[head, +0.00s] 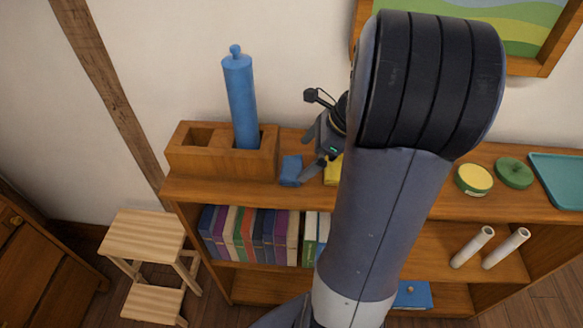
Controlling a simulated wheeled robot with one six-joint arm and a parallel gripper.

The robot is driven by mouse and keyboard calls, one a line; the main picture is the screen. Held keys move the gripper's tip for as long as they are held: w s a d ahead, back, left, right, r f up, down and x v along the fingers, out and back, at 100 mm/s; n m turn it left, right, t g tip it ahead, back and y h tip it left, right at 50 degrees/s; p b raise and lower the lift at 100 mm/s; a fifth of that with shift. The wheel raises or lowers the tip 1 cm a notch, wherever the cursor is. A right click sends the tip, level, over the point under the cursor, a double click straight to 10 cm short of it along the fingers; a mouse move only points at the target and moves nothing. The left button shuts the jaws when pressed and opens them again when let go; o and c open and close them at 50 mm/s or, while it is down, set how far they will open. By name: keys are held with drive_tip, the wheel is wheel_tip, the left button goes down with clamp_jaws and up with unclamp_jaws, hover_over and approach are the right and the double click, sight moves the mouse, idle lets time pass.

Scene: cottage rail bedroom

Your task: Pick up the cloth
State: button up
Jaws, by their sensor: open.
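No cloth can be told for certain. A small blue piece (291,170) and a yellow piece (333,170), either of which may be cloth, lie on top of the wooden shelf unit (222,188). My arm hides part of the yellow piece. My gripper (318,168) is open, low over the shelf top between the two pieces. One finger shows close to the blue piece; the rest of the gripper is partly behind my arm. Whether it touches either piece cannot be told.
A wooden box (187,158) with a tall blue cylinder (241,103) stands left of the gripper. To the right are a yellow-topped round tin (474,179), a green round object (514,172) and a teal tray (561,178). A step stool (147,235) stands left.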

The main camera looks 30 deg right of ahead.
sight(296, 165)
drive_tip(key=x, duration=0.5)
drive_tip(key=shift+a+r, duration=0.1)
drive_tip(key=shift+a, duration=0.05)
drive_tip(key=shift+c, duration=0.6)
drive_tip(key=c, duration=0.9)
wheel_tip(296, 165, up, 10)
drive_tip(key=shift+r+p, duration=0.1)
drive_tip(key=shift+p, duration=0.2)
drive_tip(key=o, duration=0.5)
drive_tip(key=c, duration=0.4)
